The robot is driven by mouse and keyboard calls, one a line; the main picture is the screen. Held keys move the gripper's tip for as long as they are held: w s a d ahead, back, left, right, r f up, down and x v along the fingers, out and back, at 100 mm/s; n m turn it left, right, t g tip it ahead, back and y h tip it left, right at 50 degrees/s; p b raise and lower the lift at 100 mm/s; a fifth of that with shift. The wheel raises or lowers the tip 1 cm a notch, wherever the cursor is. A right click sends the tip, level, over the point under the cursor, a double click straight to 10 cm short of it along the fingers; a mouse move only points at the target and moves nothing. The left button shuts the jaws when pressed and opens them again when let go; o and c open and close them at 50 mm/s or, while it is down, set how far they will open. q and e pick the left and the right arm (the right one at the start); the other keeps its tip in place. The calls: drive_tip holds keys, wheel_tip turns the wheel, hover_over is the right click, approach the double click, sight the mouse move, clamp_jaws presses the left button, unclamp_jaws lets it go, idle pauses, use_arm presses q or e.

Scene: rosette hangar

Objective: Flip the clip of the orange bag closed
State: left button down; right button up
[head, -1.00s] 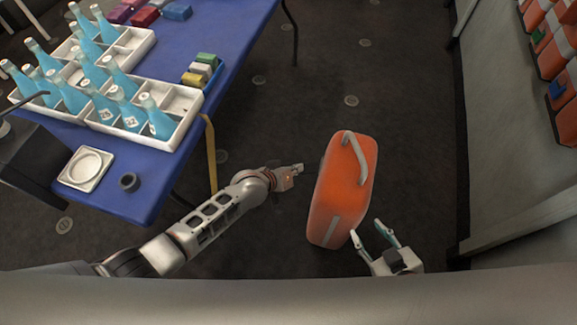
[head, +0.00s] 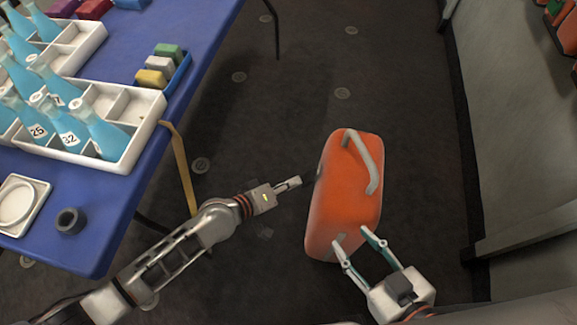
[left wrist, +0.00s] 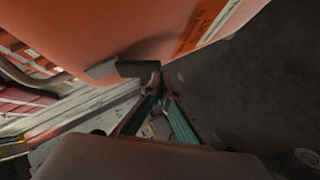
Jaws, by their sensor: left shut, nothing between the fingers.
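The orange bag (head: 345,195) stands on the dark floor, with a pale grey handle (head: 366,165) on top. A small dark piece (head: 318,173) shows on its left side; it looks like the clip. In the left wrist view a dark grey clip (left wrist: 128,68) juts out from the orange wall. My left gripper (head: 297,182) is shut and empty, just left of the bag at the clip's side. In the left wrist view its fingertips (left wrist: 154,86) are close to the clip; contact is unclear. My right gripper (head: 352,238) is open, its fingertips overlapping the bag's near end.
A blue table (head: 110,210) at left carries white crates (head: 140,130) of blue bottles, a black ring (head: 70,221) and coloured blocks. A yellow strap (head: 182,170) hangs from its edge. A grey wall (head: 510,120) stands at right. Floor beyond the bag is clear.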

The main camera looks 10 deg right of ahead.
use_arm(q)
drive_tip(key=shift+d+h+b, duration=0.3)
drive_tip(key=shift+h+b, duration=0.1)
drive_tip(key=shift+b, duration=0.3)
use_arm(e)
drive_tip(key=shift+w+a+r+m+t, duration=0.3)
drive_tip(key=shift+w+a+r+m, duration=0.15)
drive_tip(key=shift+a+r, duration=0.45)
drive_tip(key=shift+w+r, duration=0.1)
drive_tip(key=shift+w, duration=0.05)
use_arm(q)
drive_tip(key=shift+r+p, duration=0.55)
drive_tip(key=shift+r, duration=0.2)
drive_tip(key=shift+s, duration=0.1)
use_arm(e)
drive_tip(key=shift+w+r+y, duration=0.15)
drive_tip(key=shift+w+r, duration=0.05)
drive_tip(key=shift+r, duration=0.3)
drive_tip(key=shift+w+r+y, duration=0.15)
drive_tip(key=shift+r, duration=0.3)
use_arm(q)
drive_tip(key=shift+f, duration=0.1)
use_arm(e)
drive_tip(key=shift+d, duration=0.1)
